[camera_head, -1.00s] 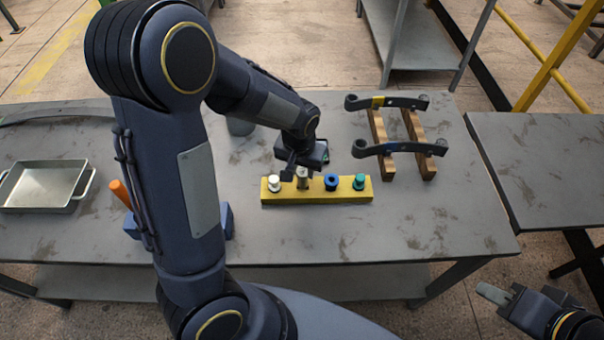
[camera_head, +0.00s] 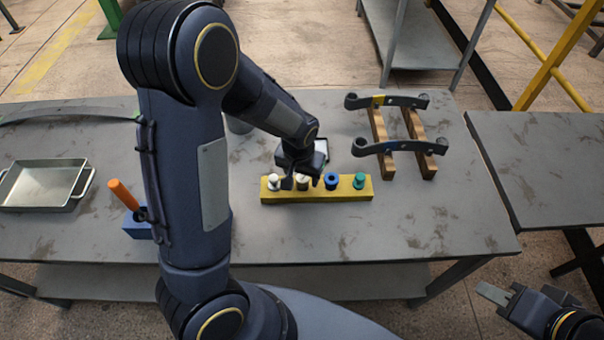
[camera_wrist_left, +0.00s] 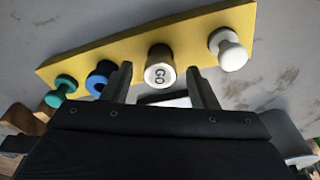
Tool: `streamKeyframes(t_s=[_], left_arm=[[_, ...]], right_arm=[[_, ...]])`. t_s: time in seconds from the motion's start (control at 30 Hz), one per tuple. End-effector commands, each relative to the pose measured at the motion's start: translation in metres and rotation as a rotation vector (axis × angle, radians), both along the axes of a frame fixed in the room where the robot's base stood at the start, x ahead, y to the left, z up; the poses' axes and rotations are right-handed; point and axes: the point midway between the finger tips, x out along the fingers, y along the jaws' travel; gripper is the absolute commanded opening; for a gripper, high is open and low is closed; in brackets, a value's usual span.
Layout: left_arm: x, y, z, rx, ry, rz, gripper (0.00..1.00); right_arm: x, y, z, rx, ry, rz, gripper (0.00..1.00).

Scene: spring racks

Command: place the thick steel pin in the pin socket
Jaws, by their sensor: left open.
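A pale, steel-coloured cylinder marked GO (camera_wrist_left: 161,66), apparently the thick steel pin, stands in the yellow block between a white spool-shaped piece and a blue one. It also shows in the head view (camera_head: 303,184). The yellow block (camera_head: 345,195) is the only socketed holder I make out clearly; the cylinder hides any hole beneath it. My left gripper (camera_head: 302,182) is open, with a finger on either side of the cylinder; in the wrist view a gap shows around it. My right gripper (camera_head: 494,293) is at the lower right, away from the block.
White (camera_head: 274,183), blue (camera_head: 332,182) and green (camera_head: 359,182) pieces stand close by in the block. Two dark leaf springs (camera_head: 400,147) lie across wooden bars at right. A metal tray (camera_head: 40,186) and an orange-handled tool (camera_head: 123,194) on a blue holder are left.

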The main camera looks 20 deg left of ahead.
Motion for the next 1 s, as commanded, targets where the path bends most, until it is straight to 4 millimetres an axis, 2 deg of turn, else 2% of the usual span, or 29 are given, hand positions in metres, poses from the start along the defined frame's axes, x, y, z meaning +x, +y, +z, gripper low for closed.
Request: streamKeyframes(t_s=[0.23, 0.63, 0.87, 1.0], left_arm=[[0.000, -0.001, 0.015, -0.002, -0.005, -0.001, 0.53], [-0.013, -0.001, 0.097, -0.003, -0.006, 0.000, 0.53], [-0.018, -0.001, 0.120, -0.004, -0.003, -0.001, 0.53], [-0.034, 0.004, 0.132, -0.063, -0.014, 0.016, 0.53]], right_arm=[[0.000, 0.000, 0.004, 0.000, 0.000, 0.000, 0.32], [0.000, 0.000, 0.007, 0.000, 0.000, 0.000, 0.32], [0.000, 0.000, 0.007, 0.000, 0.000, 0.000, 0.32], [0.000, 0.000, 0.007, 0.000, 0.000, 0.000, 0.32]])
